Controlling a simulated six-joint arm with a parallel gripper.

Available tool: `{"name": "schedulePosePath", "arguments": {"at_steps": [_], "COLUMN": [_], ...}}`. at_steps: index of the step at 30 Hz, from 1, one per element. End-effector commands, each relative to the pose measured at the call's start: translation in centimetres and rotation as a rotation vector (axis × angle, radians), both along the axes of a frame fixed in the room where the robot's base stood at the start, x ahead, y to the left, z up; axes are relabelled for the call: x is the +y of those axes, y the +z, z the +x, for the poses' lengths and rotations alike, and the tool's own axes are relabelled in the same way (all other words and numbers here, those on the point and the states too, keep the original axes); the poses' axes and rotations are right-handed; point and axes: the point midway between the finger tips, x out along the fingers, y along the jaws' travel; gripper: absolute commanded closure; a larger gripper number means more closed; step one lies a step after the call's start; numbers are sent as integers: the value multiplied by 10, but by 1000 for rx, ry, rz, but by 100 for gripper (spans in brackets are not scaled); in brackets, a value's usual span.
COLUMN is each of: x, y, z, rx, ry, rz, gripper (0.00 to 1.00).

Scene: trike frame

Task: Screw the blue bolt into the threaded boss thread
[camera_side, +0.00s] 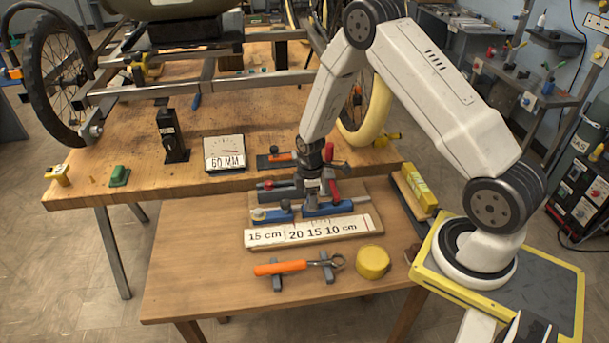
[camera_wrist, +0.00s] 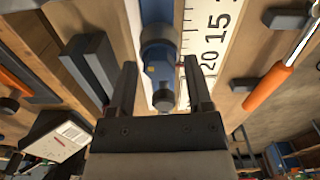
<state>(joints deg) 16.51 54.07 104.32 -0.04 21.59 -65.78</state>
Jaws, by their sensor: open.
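My gripper (camera_side: 313,196) points down over the blue fixture (camera_side: 335,208) on the smaller front table. In the wrist view my gripper (camera_wrist: 163,82) has its two dark fingers apart, one on each side of a blue part (camera_wrist: 161,73). A dark round knob or head (camera_wrist: 165,98) shows at the near end of this part. I see no finger clearly touching it. I cannot tell whether this blue part is the bolt or part of the fixture. The threaded boss cannot be made out clearly.
A white ruler strip (camera_side: 310,230) lies along the fixture's front. A red-handled clamp (camera_side: 332,184) is close to my gripper. The front table's left part is clear.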

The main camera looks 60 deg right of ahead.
Motion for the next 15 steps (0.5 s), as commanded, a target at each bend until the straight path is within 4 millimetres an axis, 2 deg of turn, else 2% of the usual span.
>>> {"name": "schedulePosePath", "arguments": {"at_steps": [8,15], "x": [0,0], "y": [0,0], "z": [0,-1], "rx": [0,0], "ry": [6,107], "rz": [0,0], "gripper": [36,36]}}
